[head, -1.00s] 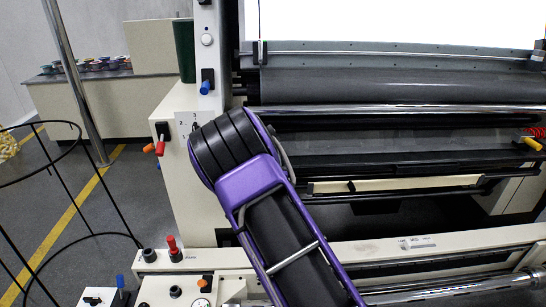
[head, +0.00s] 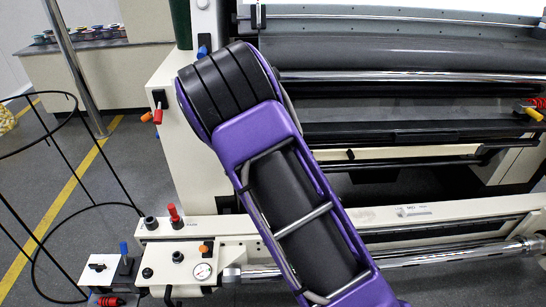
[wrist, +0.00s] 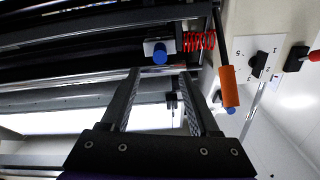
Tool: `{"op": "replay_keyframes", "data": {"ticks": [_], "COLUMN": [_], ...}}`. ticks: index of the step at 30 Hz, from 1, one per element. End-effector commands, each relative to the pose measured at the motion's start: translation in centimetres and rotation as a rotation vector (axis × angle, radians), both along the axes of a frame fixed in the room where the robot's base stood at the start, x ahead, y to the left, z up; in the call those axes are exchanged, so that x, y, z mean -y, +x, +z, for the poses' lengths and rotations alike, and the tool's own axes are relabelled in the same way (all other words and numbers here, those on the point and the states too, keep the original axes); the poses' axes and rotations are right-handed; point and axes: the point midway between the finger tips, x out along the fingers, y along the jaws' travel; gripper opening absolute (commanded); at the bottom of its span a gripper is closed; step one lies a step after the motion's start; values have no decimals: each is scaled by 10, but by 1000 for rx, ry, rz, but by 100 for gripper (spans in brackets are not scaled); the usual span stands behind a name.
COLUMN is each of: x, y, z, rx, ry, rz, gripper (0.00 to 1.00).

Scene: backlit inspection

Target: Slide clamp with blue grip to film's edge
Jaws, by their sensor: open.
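The clamp's blue grip (wrist: 160,52) shows in the wrist view on a pale block on a dark rail, with a red coil (wrist: 199,41) to its right. My gripper (wrist: 160,74) is open and empty. Its fingertips lie just below the blue grip in the picture, one toward each side; I cannot tell whether they touch it. In the head view my arm hides the gripper and this clamp. A grey sheet (head: 420,50), perhaps the film, spans the machine there. I cannot make out its edge near the clamp.
An orange handle (wrist: 229,88) stands close right of the fingers, with a black switch (wrist: 262,62) beyond. A yellow grip (head: 531,112) with a red coil is at the machine's right. A wire stand (head: 60,150) is at left, near a control ledge with a red knob (head: 174,212).

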Motion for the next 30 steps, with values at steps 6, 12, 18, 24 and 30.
{"op": "replay_keyframes", "data": {"ticks": [6, 12, 18, 24, 30], "x": [0, 0, 0, 0, -1], "y": [-48, -71, -76, -76, -73], "z": [-1, 0, 0, 0, 4], "rx": [-3, 0, 0, 0, -1], "ry": [1, 1, 0, 0, 8], "rz": [1, 0, 0, 0, 5], "gripper": [62, 62, 62, 62, 62]}}
